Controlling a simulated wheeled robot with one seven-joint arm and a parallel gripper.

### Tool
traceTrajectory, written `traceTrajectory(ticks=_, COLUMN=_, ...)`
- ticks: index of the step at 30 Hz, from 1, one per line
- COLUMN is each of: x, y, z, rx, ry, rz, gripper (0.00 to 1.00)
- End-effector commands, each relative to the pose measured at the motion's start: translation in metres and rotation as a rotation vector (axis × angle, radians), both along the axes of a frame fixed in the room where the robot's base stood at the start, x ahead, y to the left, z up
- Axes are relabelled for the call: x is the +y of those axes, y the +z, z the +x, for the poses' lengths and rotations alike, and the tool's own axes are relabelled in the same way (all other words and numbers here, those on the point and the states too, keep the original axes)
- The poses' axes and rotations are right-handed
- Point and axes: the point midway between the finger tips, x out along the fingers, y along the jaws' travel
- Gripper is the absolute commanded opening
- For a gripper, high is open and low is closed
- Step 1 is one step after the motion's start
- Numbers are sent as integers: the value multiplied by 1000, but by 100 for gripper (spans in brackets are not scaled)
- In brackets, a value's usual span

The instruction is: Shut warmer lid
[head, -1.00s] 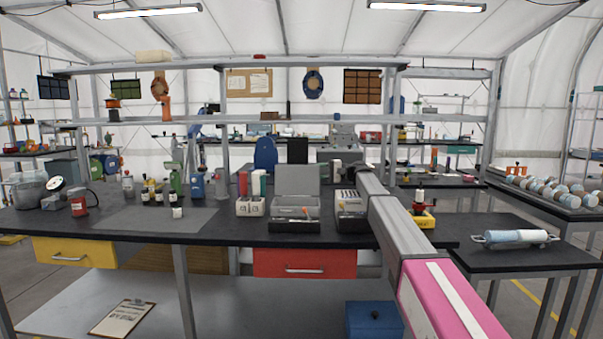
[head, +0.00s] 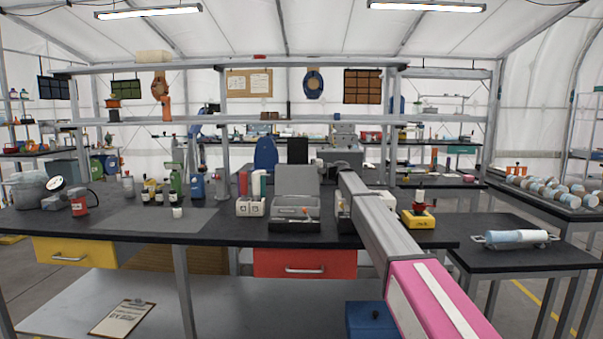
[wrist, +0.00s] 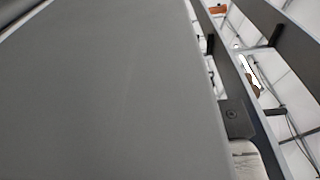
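The warmer (head: 295,226) is a grey box on the dark bench, right of the bench's middle. Its lid (head: 296,181) stands raised at the back edge, so the warmer is open. My arm reaches from the lower right towards the lid's right side. My gripper's end is beside or behind that side in the head view; its fingers cannot be made out. A broad grey surface, probably the lid (wrist: 120,90), fills most of the wrist view at close range. I cannot tell whether my gripper touches it.
Left of the warmer stand white-fronted containers (head: 251,207). My arm mostly hides a rack (head: 343,218) to the right. A yellow-based device (head: 418,219) stands farther right. A grey mat (head: 150,220) leaves some clear room to the left. A shelf frame (head: 225,135) rises behind.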

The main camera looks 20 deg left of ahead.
Motion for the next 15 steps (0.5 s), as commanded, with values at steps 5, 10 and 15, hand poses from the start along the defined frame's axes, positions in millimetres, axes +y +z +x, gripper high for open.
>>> traceTrajectory(ticks=5, x=-1, y=-3, z=0, rx=-2, ry=1, rz=-4, gripper=0)
traceTrajectory(ticks=10, x=-1, y=-2, z=-3, rx=-2, ry=1, rz=-5, gripper=0)
traceTrajectory(ticks=15, x=-3, y=1, z=-10, rx=-3, ry=2, rz=-5, gripper=0)
